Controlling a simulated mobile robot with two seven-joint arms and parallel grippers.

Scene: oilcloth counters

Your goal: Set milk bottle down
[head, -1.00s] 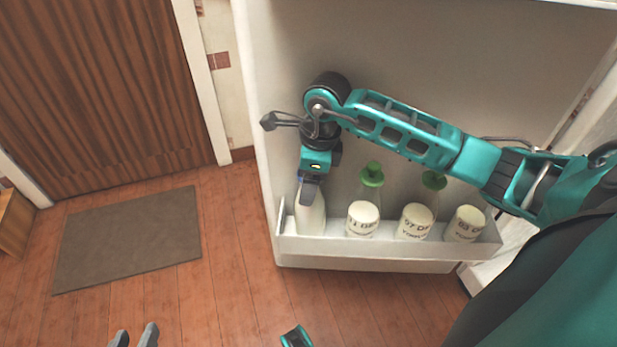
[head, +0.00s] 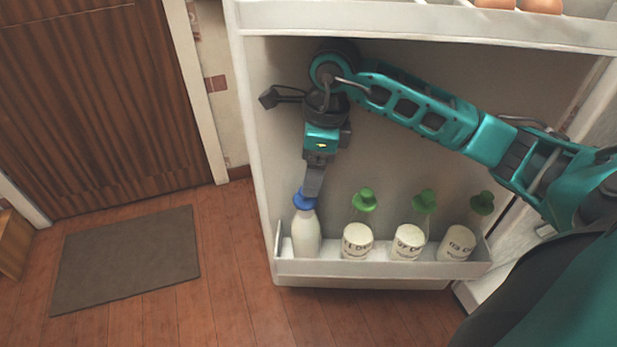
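The milk bottle (head: 306,234), white with a blue cap (head: 304,200), stands upright at the left end of the fridge door's lower bin (head: 375,269). Its base is hidden behind the bin's front wall. My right gripper (head: 311,193) points down at the top of the bottle, its fingertips overlapping the cap in the picture. The fingers are seen nearly edge-on, so I cannot tell whether they touch the cap or how wide they are apart. My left gripper is out of view.
Several green-capped bottles, such as the one with a white label (head: 357,241), stand in the bin to the right. A shelf with eggs (head: 541,5) is above. A grey mat (head: 127,258) lies on the wooden floor, and a brown door (head: 100,105) is behind.

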